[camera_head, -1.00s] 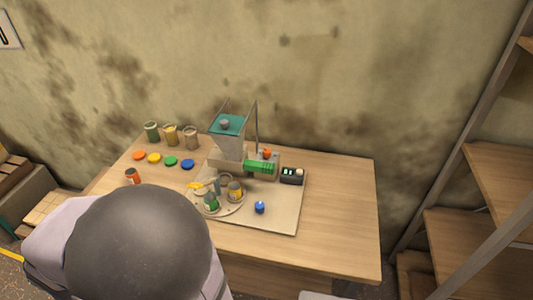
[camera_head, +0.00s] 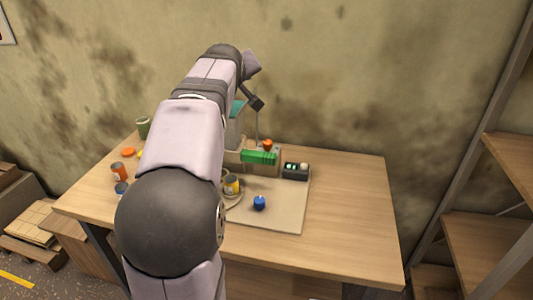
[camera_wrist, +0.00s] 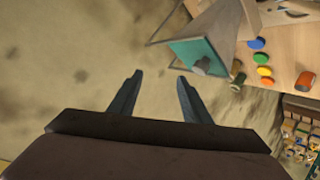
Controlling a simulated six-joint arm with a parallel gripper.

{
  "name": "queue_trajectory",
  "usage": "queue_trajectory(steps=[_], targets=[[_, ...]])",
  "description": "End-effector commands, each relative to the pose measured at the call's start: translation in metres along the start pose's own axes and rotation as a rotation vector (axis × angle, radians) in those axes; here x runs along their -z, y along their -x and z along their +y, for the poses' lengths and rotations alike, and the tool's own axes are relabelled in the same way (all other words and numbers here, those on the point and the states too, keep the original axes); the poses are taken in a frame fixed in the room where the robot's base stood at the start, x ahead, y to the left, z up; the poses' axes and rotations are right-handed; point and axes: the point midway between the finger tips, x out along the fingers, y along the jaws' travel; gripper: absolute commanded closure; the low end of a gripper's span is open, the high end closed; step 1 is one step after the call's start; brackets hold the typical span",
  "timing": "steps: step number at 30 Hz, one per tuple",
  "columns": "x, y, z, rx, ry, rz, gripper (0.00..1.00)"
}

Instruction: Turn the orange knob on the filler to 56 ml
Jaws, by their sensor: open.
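The orange knob (camera_head: 267,145) sits on top of the filler, behind its green ribbed cylinder (camera_head: 258,157). The filler's hopper, with a teal top (camera_head: 238,107), is partly hidden by my arm in the head view. The teal hopper top (camera_wrist: 200,55) shows at the upper right of the wrist view. My gripper (camera_head: 256,97) is raised above and behind the filler, close to the wall, apart from the knob. In the wrist view my gripper (camera_wrist: 158,85) is open and empty, its fingers pointing toward the bare wall. I cannot make out the knob in the wrist view.
A black box with a green display (camera_head: 295,171) stands right of the filler. A blue knob-like piece (camera_head: 260,203) and a yellow-labelled jar (camera_head: 231,184) are in front. Jars and coloured lids are at the left. The table's right side (camera_head: 345,215) is clear.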

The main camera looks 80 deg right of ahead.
Motion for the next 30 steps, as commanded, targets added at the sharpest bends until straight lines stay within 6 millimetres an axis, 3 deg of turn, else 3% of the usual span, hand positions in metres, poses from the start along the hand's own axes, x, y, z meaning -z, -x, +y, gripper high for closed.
queue_trajectory(steps=[1, 4, 9, 13, 18, 25, 30], targets=[[-0.024, -0.011, 0.025, -0.051, -0.032, -0.012, 0.56], [-0.057, -0.03, 0.037, -0.065, -0.137, -0.057, 0.56], [-0.114, -0.068, 0.018, -0.03, -0.367, -0.172, 0.56], [-0.147, -0.088, -0.001, -0.009, -0.511, -0.254, 0.56], [-0.167, -0.099, -0.012, -0.003, -0.61, -0.311, 0.56], [-0.17, -0.103, -0.014, -0.001, -0.625, -0.321, 0.56], [-0.174, -0.116, -0.016, -0.001, -0.623, -0.322, 0.56]])
